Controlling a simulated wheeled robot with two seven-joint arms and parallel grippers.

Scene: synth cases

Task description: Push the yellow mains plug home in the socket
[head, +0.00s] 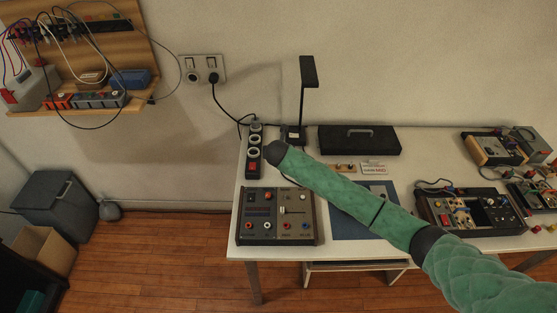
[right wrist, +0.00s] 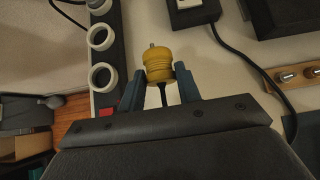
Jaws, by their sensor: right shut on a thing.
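The yellow plug (right wrist: 158,66) is between the fingers of my right gripper (right wrist: 159,84) in the right wrist view. A metal pin shows at its far end and a dark cord at its near end. The plug appears to the right of the socket strip (right wrist: 113,73), apart from its round sockets. The strip (head: 247,171) also shows in the head view, at the table's left back. My right arm's dark end (head: 275,152) is close beside the strip there. The plug and fingertips are hidden in that view. My left gripper is in neither view.
A wall socket plate (head: 203,69) holds a black plug. A control box (head: 276,216) stands in front of the strip. A black lamp (head: 309,72), a dark case (head: 359,140) and a black adapter with a cable (right wrist: 196,12) are near.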

